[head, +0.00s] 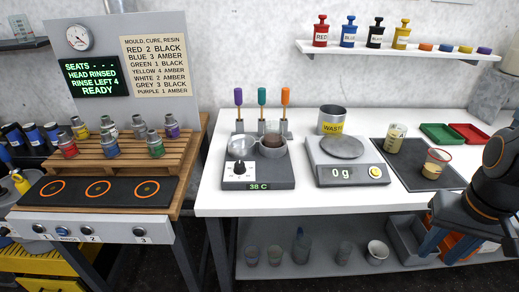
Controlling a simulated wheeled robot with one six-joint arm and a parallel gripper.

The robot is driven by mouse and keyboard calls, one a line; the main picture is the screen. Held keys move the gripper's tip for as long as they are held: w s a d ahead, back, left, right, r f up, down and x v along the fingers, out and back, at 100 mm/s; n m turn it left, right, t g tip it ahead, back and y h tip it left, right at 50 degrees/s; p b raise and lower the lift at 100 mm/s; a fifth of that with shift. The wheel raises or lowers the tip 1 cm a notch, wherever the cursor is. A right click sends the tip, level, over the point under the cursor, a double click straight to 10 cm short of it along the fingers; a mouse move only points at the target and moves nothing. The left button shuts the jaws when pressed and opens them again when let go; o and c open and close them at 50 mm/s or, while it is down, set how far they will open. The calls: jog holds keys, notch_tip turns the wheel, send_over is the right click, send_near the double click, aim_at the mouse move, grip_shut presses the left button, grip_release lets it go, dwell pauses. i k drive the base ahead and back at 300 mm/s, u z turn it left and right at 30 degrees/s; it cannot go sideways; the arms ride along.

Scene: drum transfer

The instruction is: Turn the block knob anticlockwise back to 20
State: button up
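The grey heating block (272,178) stands on the white bench left of centre. Its black round knob (239,168) sits on a white dial plate at the block's front left. The dial numbers and the knob's pointer are too small to read surely. The block's front display (260,186) reads 38 C. Metal cups sit in the block's top, one with a beaker in it. My gripper (448,245) is at the far right, in front of the bench edge and well away from the knob. Its blue fingers look apart, with nothing clearly held between them.
A scale (346,174) reading 0 g stands right of the block, with a waste can (331,120) behind it. Three coloured-handled tools (262,97) stand upright behind the block. A dark mat (415,178) holds two beakers. Left is a wooden rack (120,165) of jars. Space before the block is clear.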

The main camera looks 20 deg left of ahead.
aim_at(239, 168)
jog(key=u, duration=0.4)
jog(key=i, duration=0.85)
jog(key=u, duration=0.6)
